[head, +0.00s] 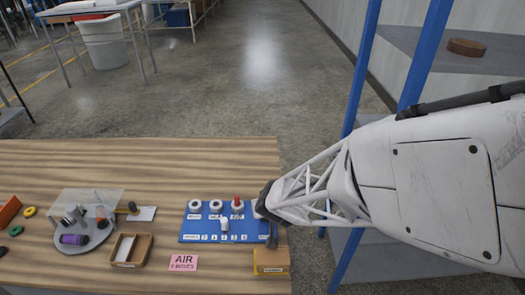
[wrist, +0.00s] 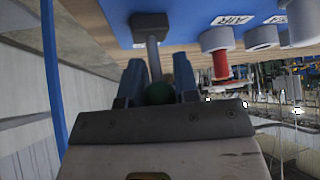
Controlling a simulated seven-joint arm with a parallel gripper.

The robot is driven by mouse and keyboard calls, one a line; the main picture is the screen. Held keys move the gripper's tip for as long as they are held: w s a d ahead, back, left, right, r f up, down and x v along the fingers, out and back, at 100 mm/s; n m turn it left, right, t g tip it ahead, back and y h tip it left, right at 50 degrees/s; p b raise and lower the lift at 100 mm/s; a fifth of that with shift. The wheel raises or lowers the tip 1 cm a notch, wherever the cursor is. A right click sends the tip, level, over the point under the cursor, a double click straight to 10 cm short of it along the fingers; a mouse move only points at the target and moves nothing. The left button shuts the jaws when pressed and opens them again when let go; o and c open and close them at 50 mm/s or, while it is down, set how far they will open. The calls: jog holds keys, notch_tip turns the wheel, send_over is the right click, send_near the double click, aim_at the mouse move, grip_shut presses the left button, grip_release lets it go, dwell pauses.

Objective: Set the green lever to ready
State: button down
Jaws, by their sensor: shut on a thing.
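The green lever shows in the wrist view as a round green knob (wrist: 159,93) on a grey shaft (wrist: 153,52) that leads to a dark block (wrist: 150,20) at the blue panel (wrist: 185,12). My gripper (wrist: 160,74) is shut on the knob, with one finger on each side and the shaft passing between them. In the head view my gripper (head: 266,204) is at the right end of the blue panel (head: 190,237), and my arm hides the lever. Lever position labels cannot be read.
The panel carries several white ports; a red plug (wrist: 220,65) sits in the port marked AIR. A white handle (head: 224,225) stands mid-panel. A blue-post shelf (head: 365,60) stands right.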

dwell(0.3)
jog(key=c, duration=0.9)
grip_release()
jog(key=shift+o, duration=0.2)
jog(key=shift+r, duration=0.1)
jog(key=v, duration=0.7)
jog(key=shift+s+r, duration=0.2)
jog(key=shift+s, duration=0.05)
jog(key=shift+d, duration=0.1)
